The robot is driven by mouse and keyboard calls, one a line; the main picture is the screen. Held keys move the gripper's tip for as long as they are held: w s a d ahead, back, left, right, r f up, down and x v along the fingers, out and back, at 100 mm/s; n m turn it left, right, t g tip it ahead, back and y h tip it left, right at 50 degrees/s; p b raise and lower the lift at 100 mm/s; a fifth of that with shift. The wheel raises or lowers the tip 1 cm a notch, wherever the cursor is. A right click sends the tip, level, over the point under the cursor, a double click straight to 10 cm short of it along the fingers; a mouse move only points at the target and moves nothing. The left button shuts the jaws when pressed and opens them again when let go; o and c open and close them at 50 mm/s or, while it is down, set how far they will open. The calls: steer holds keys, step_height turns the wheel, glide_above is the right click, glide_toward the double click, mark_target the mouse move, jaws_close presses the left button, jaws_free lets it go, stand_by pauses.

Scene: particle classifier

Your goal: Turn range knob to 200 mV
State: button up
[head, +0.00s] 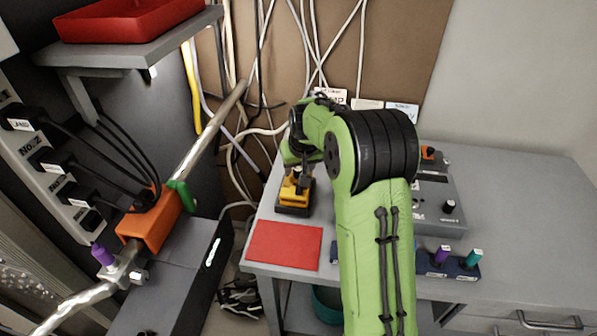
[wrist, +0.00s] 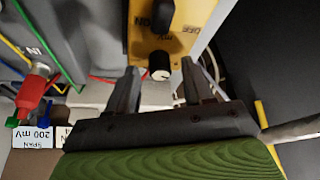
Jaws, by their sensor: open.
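In the wrist view, a small dark knob with a white face (wrist: 160,66) sits on a yellow panel (wrist: 143,45), beside upside-down lettering that seems to read mV. My gripper (wrist: 159,72) is open, with one finger on each side of this knob; I cannot tell whether they touch it. A larger black knob (wrist: 160,14) stands farther up the panel near an ON mark. In the head view, a yellow device (head: 293,193) on a dark base is at the table's left, and my gripper (head: 303,181) is over it, partly hidden by the arm. The knob settings are not readable.
In the head view, a red mat (head: 284,245) lies in front of the device. A grey instrument (head: 440,215) stands right of my arm.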

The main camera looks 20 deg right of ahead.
steer(key=shift+f, duration=0.2)
jaws_close()
steer(key=shift+r, duration=0.1)
